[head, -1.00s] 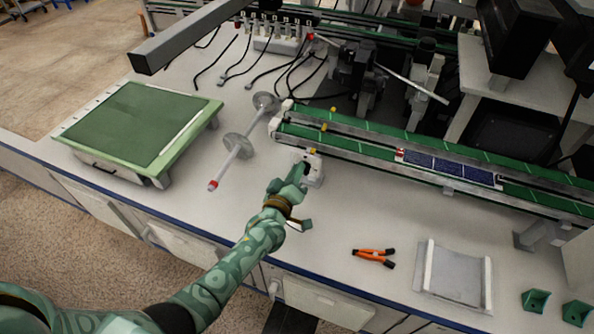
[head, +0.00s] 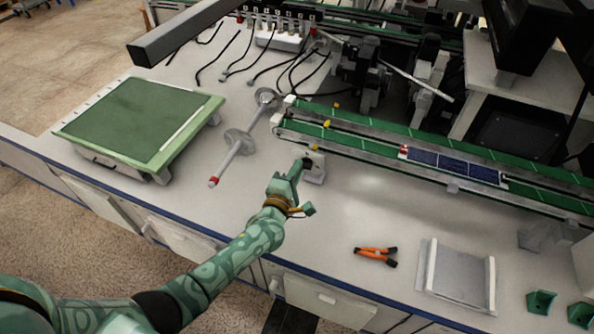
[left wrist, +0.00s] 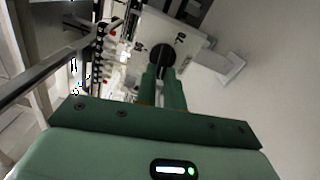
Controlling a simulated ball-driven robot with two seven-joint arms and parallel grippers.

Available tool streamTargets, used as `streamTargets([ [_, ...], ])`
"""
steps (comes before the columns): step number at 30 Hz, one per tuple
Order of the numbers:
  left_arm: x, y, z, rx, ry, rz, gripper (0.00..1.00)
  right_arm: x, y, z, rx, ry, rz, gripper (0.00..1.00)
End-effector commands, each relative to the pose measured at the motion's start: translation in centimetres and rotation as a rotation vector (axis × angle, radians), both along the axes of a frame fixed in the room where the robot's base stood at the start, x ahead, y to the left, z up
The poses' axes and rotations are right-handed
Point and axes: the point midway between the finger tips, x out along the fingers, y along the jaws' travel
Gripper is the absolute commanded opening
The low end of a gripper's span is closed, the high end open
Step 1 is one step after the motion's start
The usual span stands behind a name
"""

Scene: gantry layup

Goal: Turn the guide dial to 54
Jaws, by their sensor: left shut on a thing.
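The guide dial is a dark round knob (left wrist: 161,56) on a white plate (left wrist: 186,42) with dark printed marks, too small and blurred to read surely. Its small white housing (head: 316,174) stands on the bench at the near side of the conveyor's left end. My left gripper (head: 302,166) reaches it from the front. In the left wrist view its two green fingers (left wrist: 163,80) are shut on the knob, one on each side. The fingers hide part of the knob, and I see no clear pointer. My right gripper is not in view.
The conveyor (head: 380,146) carries dark blue cells (head: 453,166) to the right of the dial. A grey spindle with discs (head: 238,142) lies to the left, beside a green-topped board (head: 135,122). Orange pliers (head: 374,254) and a grey tray (head: 458,276) lie to the right. Bench around the pliers is clear.

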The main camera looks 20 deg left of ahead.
Motion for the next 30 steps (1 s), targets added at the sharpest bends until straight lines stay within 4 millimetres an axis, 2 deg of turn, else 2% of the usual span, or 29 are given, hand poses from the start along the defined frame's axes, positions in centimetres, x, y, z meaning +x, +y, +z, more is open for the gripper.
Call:
streamTargets([
  [1, -0.15, -0.01, -0.46, -0.027, 0.008, -0.001, 0.0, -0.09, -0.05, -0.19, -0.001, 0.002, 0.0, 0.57],
  [12, -0.18, -0.12, -0.63, -0.177, 0.013, -0.001, 0.0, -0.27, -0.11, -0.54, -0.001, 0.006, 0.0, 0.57],
  [28, -0.19, -0.13, -0.65, -0.201, 0.015, 0.0, 0.0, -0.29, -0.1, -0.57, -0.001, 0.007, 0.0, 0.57],
  [29, -0.19, -0.13, -0.65, -0.201, 0.015, 0.0, 0.16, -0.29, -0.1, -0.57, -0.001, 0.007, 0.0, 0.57],
  [30, -0.19, -0.13, -0.65, -0.201, 0.015, 0.0, 0.27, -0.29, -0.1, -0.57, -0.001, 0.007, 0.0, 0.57],
])
